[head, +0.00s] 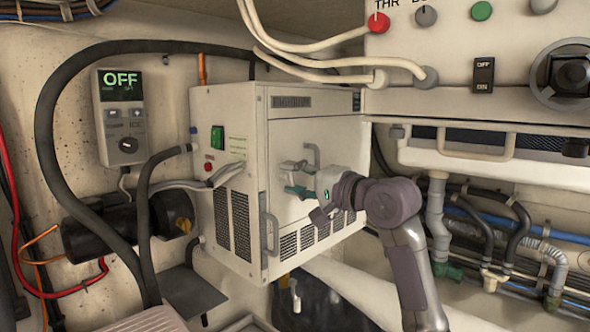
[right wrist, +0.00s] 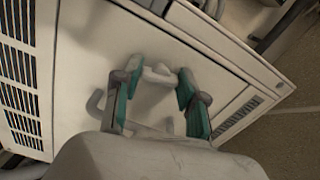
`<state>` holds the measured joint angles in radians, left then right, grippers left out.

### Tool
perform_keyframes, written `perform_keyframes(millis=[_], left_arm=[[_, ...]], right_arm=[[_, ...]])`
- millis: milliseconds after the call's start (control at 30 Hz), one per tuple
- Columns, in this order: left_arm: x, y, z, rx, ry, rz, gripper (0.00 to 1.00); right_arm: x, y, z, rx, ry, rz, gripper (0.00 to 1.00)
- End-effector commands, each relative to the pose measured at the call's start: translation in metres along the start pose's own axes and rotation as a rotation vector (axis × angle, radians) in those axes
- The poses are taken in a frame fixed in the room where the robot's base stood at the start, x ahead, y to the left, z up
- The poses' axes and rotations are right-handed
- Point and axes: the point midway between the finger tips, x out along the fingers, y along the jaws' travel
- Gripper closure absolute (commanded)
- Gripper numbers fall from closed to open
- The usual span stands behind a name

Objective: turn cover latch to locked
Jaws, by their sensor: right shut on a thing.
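The cover (head: 285,135) is the pale front panel of a boxy cabinet, and it lies closed against the cabinet. The latch (right wrist: 160,74) is a small pale piece on this cover, seen in the right wrist view between my fingertips. My right gripper (head: 291,178) is in front of the cover, its teal-padded fingers shut on the latch. It also shows in the right wrist view (right wrist: 156,82). In the head view the fingers largely hide the latch, so I cannot tell its exact angle. My left gripper is not in view.
A controller reading OFF (head: 121,117) hangs on the left wall by thick black hoses. A switch panel (head: 480,50) is at upper right, with pipes (head: 510,230) below it.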

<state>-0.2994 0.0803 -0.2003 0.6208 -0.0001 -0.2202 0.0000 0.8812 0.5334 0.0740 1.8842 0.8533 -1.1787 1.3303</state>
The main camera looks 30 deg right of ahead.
Motion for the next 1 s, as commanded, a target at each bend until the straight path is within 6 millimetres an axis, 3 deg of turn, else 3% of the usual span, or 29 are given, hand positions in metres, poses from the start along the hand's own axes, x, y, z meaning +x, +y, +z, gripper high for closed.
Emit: perform_keyframes(millis=[400, 967, 1000], left_arm=[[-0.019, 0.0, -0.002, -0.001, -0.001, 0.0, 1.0], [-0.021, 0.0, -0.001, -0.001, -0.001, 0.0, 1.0], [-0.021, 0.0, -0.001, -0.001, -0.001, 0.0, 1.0]], right_arm=[[0.0, -0.001, 0.0, 0.195, -0.002, 0.002, 0.94], [0.0, 0.001, 0.001, 0.225, -0.001, 0.001, 0.94], [0.0, 0.001, 0.001, 0.225, -0.002, 0.001, 0.55]])
